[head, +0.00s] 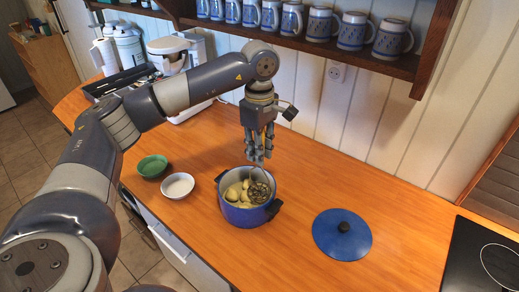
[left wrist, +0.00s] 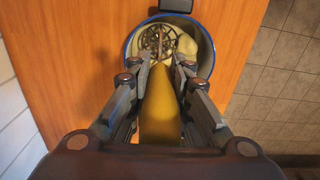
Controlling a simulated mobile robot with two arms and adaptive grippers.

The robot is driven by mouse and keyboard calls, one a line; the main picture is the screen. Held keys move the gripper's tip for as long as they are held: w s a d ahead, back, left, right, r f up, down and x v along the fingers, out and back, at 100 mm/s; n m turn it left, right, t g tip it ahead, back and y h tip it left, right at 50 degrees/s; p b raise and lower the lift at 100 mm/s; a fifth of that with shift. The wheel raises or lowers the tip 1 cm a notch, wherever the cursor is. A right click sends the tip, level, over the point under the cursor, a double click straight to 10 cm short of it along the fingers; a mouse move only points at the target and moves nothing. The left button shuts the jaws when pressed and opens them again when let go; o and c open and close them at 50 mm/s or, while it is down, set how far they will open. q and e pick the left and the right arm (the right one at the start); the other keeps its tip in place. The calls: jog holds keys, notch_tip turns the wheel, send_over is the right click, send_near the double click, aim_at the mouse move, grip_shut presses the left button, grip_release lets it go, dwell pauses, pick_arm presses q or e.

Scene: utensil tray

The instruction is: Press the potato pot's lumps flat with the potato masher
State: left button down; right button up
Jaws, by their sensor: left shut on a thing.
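The blue potato pot (head: 243,217) stands on the wooden counter with several pale yellow lumps (head: 233,193) inside. My left gripper (head: 258,156) is above the pot, pointing down, shut on the potato masher. In the left wrist view the masher's yellow-brown handle (left wrist: 161,110) runs between the fingers (left wrist: 160,88). The masher's round slotted head (head: 258,192) is inside the pot on its right side, among the lumps; it also shows in the left wrist view (left wrist: 155,40). Whether the head touches the lumps I cannot tell. My right gripper is not in view.
A blue lid (head: 329,241) lies flat right of the pot. A green bowl (head: 152,166) and a white bowl (head: 177,186) stand to its left. A white appliance (head: 190,48) stands behind. A black cooktop (head: 462,262) is at far right. A mug shelf (head: 330,52) hangs above.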

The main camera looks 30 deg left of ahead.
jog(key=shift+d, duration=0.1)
pick_arm(q)
jog(key=shift+f+b, duration=0.55)
jog(key=shift+f, duration=0.1)
jog(key=shift+f+b, duration=0.6)
jog(key=shift+f, duration=0.3)
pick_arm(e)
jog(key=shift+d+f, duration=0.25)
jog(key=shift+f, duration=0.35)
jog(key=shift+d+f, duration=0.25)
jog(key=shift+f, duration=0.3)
pick_arm(q)
jog(key=shift+f+b, duration=0.4)
jog(key=shift+f, duration=0.1)
jog(key=shift+r, duration=0.1)
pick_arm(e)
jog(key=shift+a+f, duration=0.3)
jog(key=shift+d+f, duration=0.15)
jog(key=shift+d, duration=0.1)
